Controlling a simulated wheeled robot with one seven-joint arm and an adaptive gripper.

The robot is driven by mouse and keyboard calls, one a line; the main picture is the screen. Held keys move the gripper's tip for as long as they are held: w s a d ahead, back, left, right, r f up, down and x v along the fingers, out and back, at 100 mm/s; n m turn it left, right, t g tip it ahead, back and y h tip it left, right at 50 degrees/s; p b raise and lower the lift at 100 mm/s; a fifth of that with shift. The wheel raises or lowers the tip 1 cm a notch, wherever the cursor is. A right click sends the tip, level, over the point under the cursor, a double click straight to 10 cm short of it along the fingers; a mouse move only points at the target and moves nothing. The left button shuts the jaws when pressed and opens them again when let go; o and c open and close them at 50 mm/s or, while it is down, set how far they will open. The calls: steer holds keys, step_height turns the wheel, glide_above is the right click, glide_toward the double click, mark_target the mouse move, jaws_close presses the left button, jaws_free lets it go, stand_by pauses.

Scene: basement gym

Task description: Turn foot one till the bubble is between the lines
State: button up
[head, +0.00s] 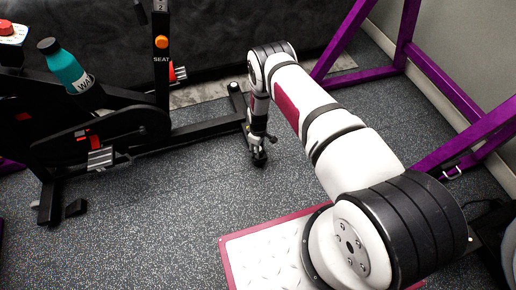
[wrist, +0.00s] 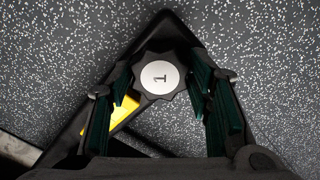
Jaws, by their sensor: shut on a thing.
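Foot one is a dark, scalloped knob with a pale round cap (wrist: 160,77) marked "1", in the upper middle of the wrist view. My gripper (wrist: 159,82) is shut on it, with one green-padded finger on each side. In the head view my gripper (head: 258,157) points down near the floor, at the right end of the exercise bike's low black bar (head: 205,129). A yellow piece (wrist: 124,113) shows beside the left finger, partly covered. No bubble or lines can be made out in either view.
The exercise bike (head: 125,125) stands at left with a teal bottle (head: 66,68) on it. A purple frame (head: 440,75) rises at right. A white plate with a pink rim (head: 262,258) lies at the front. Speckled floor (head: 165,215) is clear in the middle.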

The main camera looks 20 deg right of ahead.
steer(key=m+b, duration=0.2)
steer(key=m, duration=0.1)
steer(key=shift+f+m, duration=0.1)
steer(key=shift+m, duration=0.3)
steer(key=shift+m+b, duration=1.15)
steer(key=shift+m, duration=0.65)
steer(key=o, duration=1.1)
steer(key=shift+o, duration=0.2)
step_height(320, 180, up, 12)
